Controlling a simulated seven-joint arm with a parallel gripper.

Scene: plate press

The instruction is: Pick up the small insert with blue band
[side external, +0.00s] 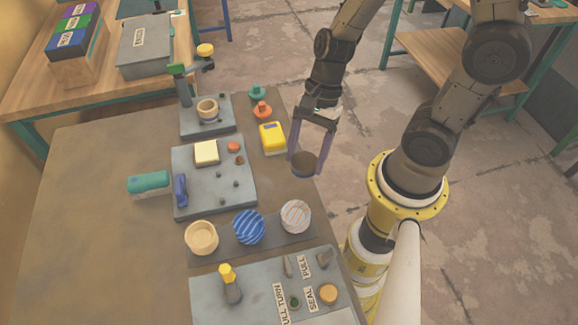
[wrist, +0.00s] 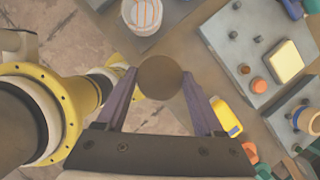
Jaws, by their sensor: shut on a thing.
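My gripper (side external: 304,163) is shut on a small round insert (side external: 303,168) with a dark brown top. In the wrist view the insert (wrist: 159,77) shows as a plain brown disc between the tips of my purple-grey fingers. It is held off the right edge of the brown table, beside the yellow block, and looks clear of any surface.
On the table (side external: 90,230) stand a pale cup (side external: 201,238), a blue striped one (side external: 249,227) and an orange-striped one (side external: 295,216). A grey plate (side external: 213,200) with pegs, a press (side external: 207,127), a yellow block (side external: 272,137) and a teal block (side external: 149,183) stand nearby. The table's left is clear.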

